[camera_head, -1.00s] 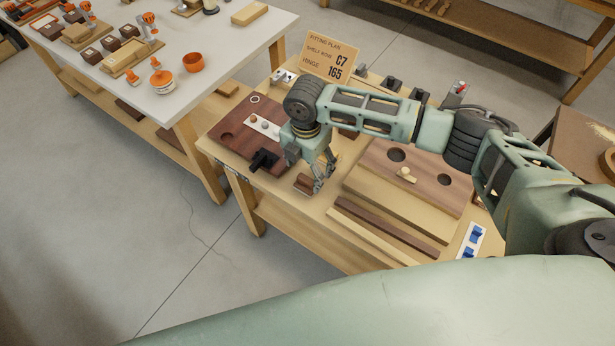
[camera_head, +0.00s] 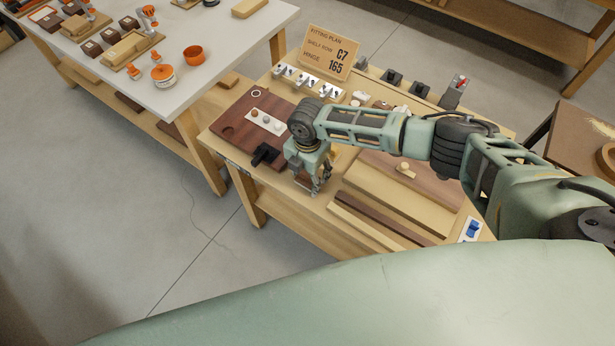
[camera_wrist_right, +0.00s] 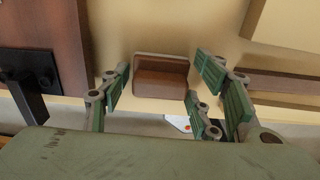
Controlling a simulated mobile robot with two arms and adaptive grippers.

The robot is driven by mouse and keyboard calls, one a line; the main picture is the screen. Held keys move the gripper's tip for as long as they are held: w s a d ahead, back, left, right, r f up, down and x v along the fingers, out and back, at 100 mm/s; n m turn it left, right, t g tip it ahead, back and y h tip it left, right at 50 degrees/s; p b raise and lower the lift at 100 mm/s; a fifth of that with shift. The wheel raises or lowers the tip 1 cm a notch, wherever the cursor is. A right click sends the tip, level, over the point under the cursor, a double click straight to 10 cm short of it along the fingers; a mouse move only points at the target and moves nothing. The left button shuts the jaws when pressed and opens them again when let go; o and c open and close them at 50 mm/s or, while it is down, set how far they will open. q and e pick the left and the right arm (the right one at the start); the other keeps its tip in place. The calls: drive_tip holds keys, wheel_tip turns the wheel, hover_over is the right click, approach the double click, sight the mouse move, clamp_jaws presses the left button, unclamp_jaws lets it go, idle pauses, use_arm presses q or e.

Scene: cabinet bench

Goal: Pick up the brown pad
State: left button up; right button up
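The brown pad (camera_wrist_right: 160,80) is a small brown block on the wooden bench top, seen in the right wrist view. My right gripper (camera_wrist_right: 158,92) is open, with its green-padded fingers on either side of the pad and gaps between them and it. My left gripper does not show in either view.
Left of my right gripper lies a dark red-brown board (camera_head: 245,125) with a black handle (camera_head: 265,155). To the right are a pale board (camera_head: 400,197) and a dark strip (camera_head: 385,220). A sign (camera_head: 328,52) stands at the back.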

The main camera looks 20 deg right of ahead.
drive_tip(key=c, duration=0.8)
drive_tip(key=shift+o, duration=0.2)
drive_tip(key=shift+r, duration=0.5)
wheel_tip(320, 180, up, 2)
drive_tip(key=shift+w+r+b, duration=0.1)
drive_tip(key=shift+r+b, duration=0.15)
drive_tip(key=shift+b, duration=0.4)
drive_tip(key=s+d+r, duration=0.1)
drive_tip(key=d+r, duration=0.1)
drive_tip(key=d, duration=0.1)
drive_tip(key=s+d+r+b, duration=0.1)
drive_tip(key=s+d+r, duration=0.1)
drive_tip(key=d+r, duration=0.1)
drive_tip(key=s+d+r+b, duration=0.1)
drive_tip(key=s+d+r, duration=0.1)
drive_tip(key=d, duration=0.2)
drive_tip(key=shift+s+d+r, duration=0.1)
drive_tip(key=shift+d+r, duration=0.15)
drive_tip(key=shift+r, duration=0.05)
